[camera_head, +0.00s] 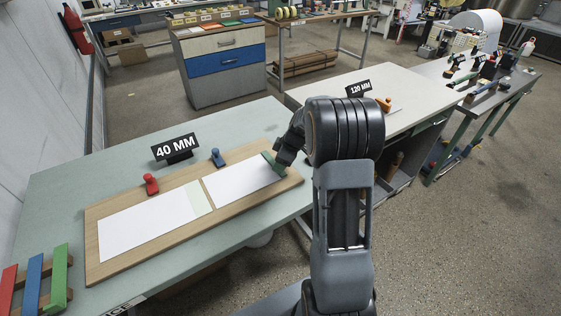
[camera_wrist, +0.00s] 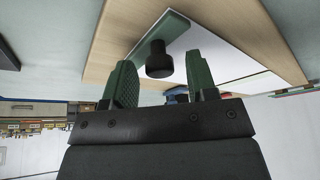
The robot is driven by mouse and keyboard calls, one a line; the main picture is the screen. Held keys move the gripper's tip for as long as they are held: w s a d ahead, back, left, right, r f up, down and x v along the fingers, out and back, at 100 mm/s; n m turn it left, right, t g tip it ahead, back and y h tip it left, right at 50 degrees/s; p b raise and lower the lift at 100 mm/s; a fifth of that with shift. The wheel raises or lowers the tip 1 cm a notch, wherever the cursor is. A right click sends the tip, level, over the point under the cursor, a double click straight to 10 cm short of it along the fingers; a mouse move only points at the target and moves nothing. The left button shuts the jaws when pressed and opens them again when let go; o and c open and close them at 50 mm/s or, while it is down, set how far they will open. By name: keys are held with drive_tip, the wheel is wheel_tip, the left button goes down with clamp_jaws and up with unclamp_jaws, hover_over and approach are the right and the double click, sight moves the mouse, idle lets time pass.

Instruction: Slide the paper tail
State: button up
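A wooden board (camera_head: 165,247) lies on the pale green table with two white sheets on it. The left sheet (camera_head: 145,222) ends in a pale green strip (camera_head: 194,201); the right sheet (camera_head: 238,178) lies past a narrow gap. A green bar (camera_head: 270,160) lies across the right sheet's far end. In the wrist view the green bar (camera_wrist: 170,28) carries a black knob (camera_wrist: 159,60). My gripper (camera_wrist: 160,80) is open, its green-padded fingers apart on either side of the knob in the picture. I cannot tell whether they touch it.
A "40 MM" sign (camera_head: 176,149), a red-handled piece (camera_head: 151,184) and a blue one (camera_head: 217,158) stand along the board's back edge. Red, blue and green bars on a rack (camera_head: 38,283) lie at the table's left. Another table (camera_head: 425,97) with a "120 MM" sign (camera_head: 359,88) stands to the right.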

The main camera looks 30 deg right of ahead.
clamp_jaws()
drive_tip(key=shift+d+f+b, duration=0.1)
drive_tip(key=shift+f+b, duration=0.05)
drive_tip(key=shift+b, duration=0.7)
drive_tip(key=shift+r, duration=0.2)
drive_tip(key=shift+o, duration=0.4)
unclamp_jaws()
drive_tip(key=v, duration=1.4)
drive_tip(key=shift+b, duration=0.3)
drive_tip(key=shift+f, duration=0.1)
